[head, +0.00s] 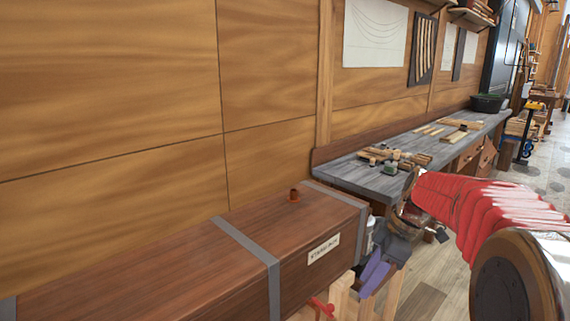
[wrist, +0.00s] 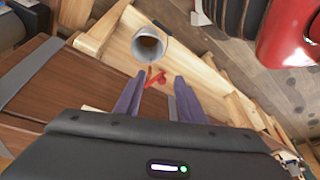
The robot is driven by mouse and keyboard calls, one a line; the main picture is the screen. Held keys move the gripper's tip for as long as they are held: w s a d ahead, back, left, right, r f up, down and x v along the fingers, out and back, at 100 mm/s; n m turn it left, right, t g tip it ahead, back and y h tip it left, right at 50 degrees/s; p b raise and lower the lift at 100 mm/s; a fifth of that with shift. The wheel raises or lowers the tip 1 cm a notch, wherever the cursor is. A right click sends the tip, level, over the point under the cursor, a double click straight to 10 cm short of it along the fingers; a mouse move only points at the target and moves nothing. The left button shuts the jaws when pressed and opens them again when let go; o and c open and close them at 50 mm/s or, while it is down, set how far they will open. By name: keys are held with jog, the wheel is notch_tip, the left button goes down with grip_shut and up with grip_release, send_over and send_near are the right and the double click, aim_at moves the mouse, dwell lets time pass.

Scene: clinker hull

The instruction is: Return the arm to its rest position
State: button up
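My gripper (head: 372,279) shows at the lower middle right of the head view, its purple fingers pointing down beside the right end of the steam box. My arm in its red sleeve reaches in from the right. In the wrist view my gripper (wrist: 157,78) has its two purple fingers well apart, with nothing held between them. A small red object (wrist: 153,78) shows beyond the fingertips, lower down and apart from them as far as I can tell.
The long brown steam box (head: 312,272) with grey straps lies close to the left of the gripper. Wooden trestle legs (head: 341,299) stand below it. A grey workbench (head: 352,173) with wood pieces runs along the wall. A metal bucket (wrist: 148,46) shows in the wrist view.

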jog(key=s+a+r+m+t+h, duration=0.1)
jog(key=s+a+m+t+h, duration=0.1)
jog(key=s+m, duration=0.5)
jog(key=s+a+m+t+h, duration=0.2)
jog(key=s+m, duration=0.5)
jog(key=s, duration=0.9)
jog(key=shift+s+r+t, duration=0.25)
jog(key=shift+r+t, duration=0.15)
jog(key=shift+t, duration=0.1)
